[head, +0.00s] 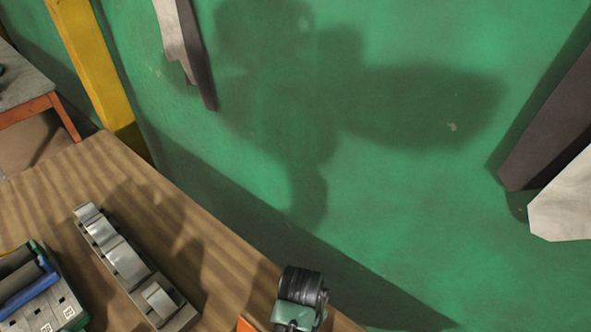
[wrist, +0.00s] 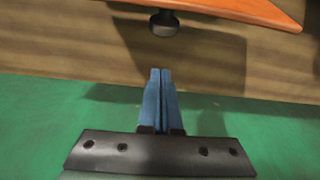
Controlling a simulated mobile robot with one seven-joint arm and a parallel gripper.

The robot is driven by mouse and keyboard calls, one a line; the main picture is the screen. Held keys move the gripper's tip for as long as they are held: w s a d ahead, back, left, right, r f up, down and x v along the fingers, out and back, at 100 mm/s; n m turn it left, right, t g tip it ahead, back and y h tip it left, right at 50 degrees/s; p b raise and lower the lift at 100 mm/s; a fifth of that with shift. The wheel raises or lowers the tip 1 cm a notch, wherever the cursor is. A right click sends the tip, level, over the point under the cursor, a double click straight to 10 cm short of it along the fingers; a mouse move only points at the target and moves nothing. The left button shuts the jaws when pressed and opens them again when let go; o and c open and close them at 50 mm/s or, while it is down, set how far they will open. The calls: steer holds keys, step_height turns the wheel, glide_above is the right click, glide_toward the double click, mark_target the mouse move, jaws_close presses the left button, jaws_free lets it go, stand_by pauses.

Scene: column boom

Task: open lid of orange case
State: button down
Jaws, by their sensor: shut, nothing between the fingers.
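An orange panel (wrist: 240,8), which looks like part of the orange case, crosses the top of the wrist view. A dark round knob (wrist: 164,24) shows just below its edge. My gripper (wrist: 160,73) has its blue fingers pressed together and empty. In the picture the fingertips point up at the knob, with a gap between. In the head view only a small orange corner (head: 244,325) shows at the bottom edge. The rest of the case is out of view. I cannot tell whether the lid is open or shut.
A wooden table (head: 120,180) runs along a green wall (head: 400,200). A grey metal rack (head: 127,265) and a tray-like item with blue and green edges (head: 45,295) lie on it. A yellow post (head: 90,65) stands behind. Bare wood shows at the table's far left.

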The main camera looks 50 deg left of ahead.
steer(key=shift+s+d+f+p, duration=0.15)
steer(key=shift+s+p, duration=0.3)
steer(key=shift+s, duration=0.15)
steer(key=shift+s+d+f+p, duration=0.1)
steer(key=shift+s+d+p, duration=0.05)
steer(key=shift+s+p, duration=0.4)
steer(key=shift+s+d+f+p, duration=0.15)
steer(key=shift+s+p, duration=0.2)
steer(key=shift+s, duration=0.3)
